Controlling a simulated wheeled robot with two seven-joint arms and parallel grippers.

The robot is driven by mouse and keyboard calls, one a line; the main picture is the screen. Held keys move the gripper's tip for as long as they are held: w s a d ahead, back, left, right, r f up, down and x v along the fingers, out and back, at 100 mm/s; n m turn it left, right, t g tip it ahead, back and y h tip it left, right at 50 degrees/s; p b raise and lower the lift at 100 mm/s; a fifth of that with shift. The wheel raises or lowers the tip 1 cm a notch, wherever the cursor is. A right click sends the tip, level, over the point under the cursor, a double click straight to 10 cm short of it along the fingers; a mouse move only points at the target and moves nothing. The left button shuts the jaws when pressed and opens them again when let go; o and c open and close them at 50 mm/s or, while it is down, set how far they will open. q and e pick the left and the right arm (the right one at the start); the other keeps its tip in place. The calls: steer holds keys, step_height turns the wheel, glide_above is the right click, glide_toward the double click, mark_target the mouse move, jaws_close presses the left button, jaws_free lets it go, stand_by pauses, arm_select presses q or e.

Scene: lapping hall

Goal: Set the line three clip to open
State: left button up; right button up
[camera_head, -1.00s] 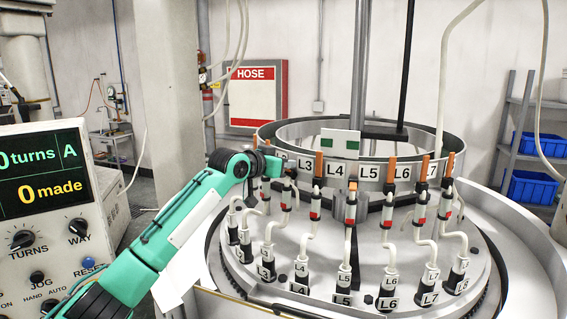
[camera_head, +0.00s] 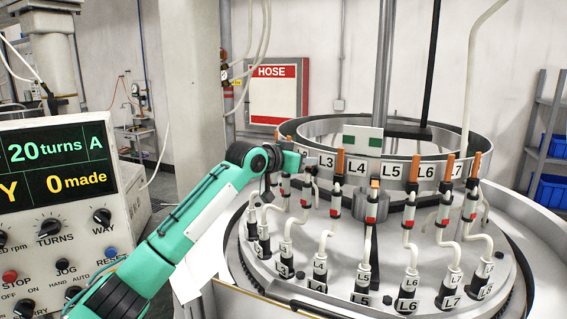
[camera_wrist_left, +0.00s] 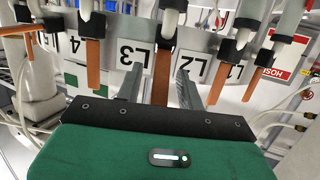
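The line three clip (camera_head: 307,192), a white tube holder with a red band, stands on the round machine left of the line four clip (camera_head: 336,200). Its top is partly hidden by my left gripper (camera_head: 297,163) in the head view. In the left wrist view, an orange lever (camera_wrist_left: 162,65), apparently this clip's, hangs between the two grey fingers of my left gripper (camera_wrist_left: 160,88). The fingers are apart, with a gap on each side of the lever. The L3 plate (camera_wrist_left: 138,57) and L2 plate (camera_wrist_left: 190,68) show behind. My right gripper is out of view.
Neighbouring orange levers stand close on both sides, one (camera_wrist_left: 92,65) left and one (camera_wrist_left: 233,52) right in the wrist view. The metal ring (camera_head: 403,168) rises behind the clips. A control panel (camera_head: 70,228) reading 20 turns stands at the left.

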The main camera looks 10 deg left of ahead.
arm_select(q)
steer(key=b+v, duration=0.6)
steer(key=v, duration=0.6)
steer(key=shift+s+a, duration=0.15)
steer(key=shift+a, duration=0.05)
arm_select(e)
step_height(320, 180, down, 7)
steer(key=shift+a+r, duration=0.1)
